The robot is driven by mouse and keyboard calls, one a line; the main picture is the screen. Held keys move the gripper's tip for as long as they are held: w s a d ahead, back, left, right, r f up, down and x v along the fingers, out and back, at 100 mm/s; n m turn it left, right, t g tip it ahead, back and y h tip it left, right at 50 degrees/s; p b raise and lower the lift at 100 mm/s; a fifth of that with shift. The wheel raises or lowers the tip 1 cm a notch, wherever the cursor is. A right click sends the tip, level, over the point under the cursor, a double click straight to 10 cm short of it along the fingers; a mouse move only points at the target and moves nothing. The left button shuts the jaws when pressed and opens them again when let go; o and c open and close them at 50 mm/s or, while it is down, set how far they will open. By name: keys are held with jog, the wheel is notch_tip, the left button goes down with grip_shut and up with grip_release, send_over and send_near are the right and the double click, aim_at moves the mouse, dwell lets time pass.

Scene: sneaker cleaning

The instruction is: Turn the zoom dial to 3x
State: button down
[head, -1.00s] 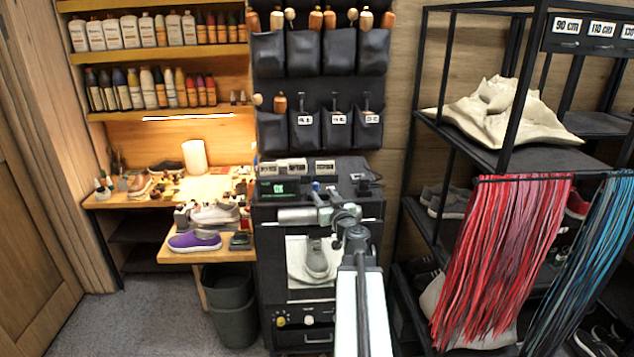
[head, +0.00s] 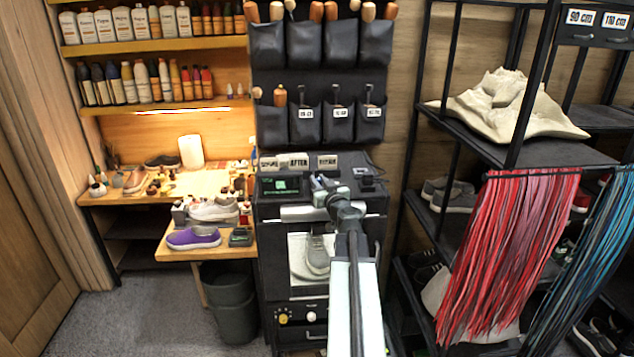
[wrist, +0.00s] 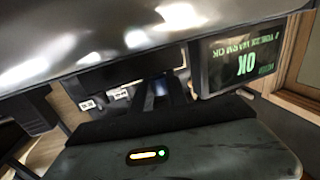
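The black cabinet machine (head: 268,268) stands ahead in the head view. A yellow knob (head: 283,318) and a white knob (head: 311,316) sit low on its front; I cannot tell whether either is the zoom dial, and no 3x mark is legible. My gripper (head: 322,186) is at the machine's upper part, over a pale horizontal bar (head: 296,213) and right of a small green-lit screen (head: 281,186). In the wrist view the screen (wrist: 238,62) reads OK upside down. Dark finger-like parts show near the middle there, but their gap is unclear.
A purple shoe (head: 193,238) is on the wooden bench to the left, above a dark bin (head: 233,310). A black rack (head: 455,150) with red laces (head: 508,250) stands close on the right.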

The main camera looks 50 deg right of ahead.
jog(key=shift+h, duration=0.3)
jog(key=shift+a+m+g+h, duration=0.1)
jog(key=shift+m+g+h, duration=0.5)
jog(key=shift+m+h, duration=0.2)
jog(key=m+g+h, duration=0.3)
jog(key=h, duration=0.1)
jog(key=shift+w+g, duration=0.1)
jog(key=shift+g, duration=0.2)
jog(key=m+g+h, duration=0.2)
jog(key=m+g, duration=0.1)
jog(key=g, duration=0.1)
jog(key=shift+m+g+h, duration=0.7)
jog(key=shift+m+g, duration=0.3)
jog(key=shift+g, duration=0.2)
jog(key=shift+s+f+g, duration=0.1)
jog(key=shift+s+g, duration=0.1)
jog(key=shift+g, duration=0.1)
jog(key=c, duration=1.3)
grip_release()
